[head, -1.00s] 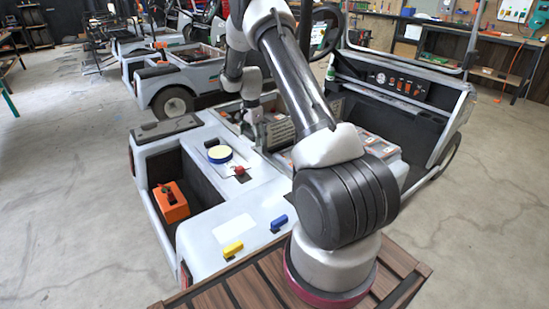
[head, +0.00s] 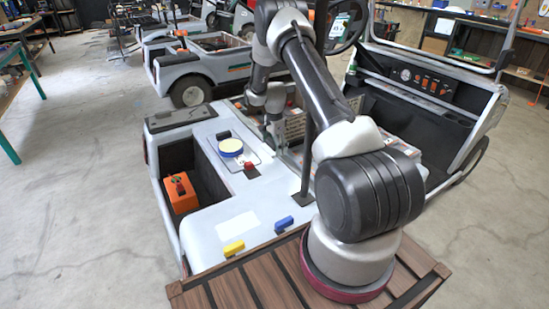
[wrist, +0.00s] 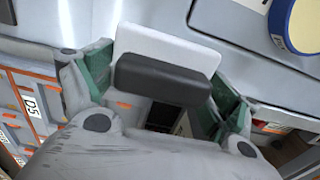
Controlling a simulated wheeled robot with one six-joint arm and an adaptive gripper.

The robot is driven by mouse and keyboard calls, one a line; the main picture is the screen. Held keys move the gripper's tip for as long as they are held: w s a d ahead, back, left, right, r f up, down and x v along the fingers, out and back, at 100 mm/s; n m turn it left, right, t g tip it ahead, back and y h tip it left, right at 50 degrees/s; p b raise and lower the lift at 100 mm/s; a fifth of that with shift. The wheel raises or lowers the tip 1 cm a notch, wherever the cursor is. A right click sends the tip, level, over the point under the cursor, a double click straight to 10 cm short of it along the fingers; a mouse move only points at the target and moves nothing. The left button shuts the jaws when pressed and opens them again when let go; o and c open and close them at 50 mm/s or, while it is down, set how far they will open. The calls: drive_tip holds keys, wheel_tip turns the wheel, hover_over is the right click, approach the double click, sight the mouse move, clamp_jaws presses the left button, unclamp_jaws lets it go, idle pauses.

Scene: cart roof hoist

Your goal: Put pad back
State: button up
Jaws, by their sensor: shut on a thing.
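My gripper (wrist: 166,82) has its two green-lined fingers on either side of a black rounded bar (wrist: 163,80) and is shut on it. A white flat plate (wrist: 170,46) shows just beyond the bar; I take the two as the pad, but cannot tell how they join. In the head view my gripper (head: 271,128) is low beside the inner edge of the cart's grey deck (head: 205,240), right of the blue-rimmed yellow disc (head: 231,147). The pad cannot be made out there. The disc also shows at the wrist view's upper right (wrist: 300,24).
A red knob (head: 250,167) sits near the disc. A dark post (head: 307,160) stands on the deck. A yellow block (head: 234,248) and a blue block (head: 284,223) lie at its front. An orange box (head: 181,193) is in the left recess. Labelled drawers (wrist: 32,105) are close to my gripper.

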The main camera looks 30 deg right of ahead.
sight(274, 161)
drive_tip(key=shift+f, duration=2.85)
drive_tip(key=shift+f, duration=0.15)
drive_tip(key=o, duration=0.9)
wheel_tip(274, 161, up, 12)
drive_tip(key=shift+r, duration=0.15)
drive_tip(key=shift+a, duration=0.1)
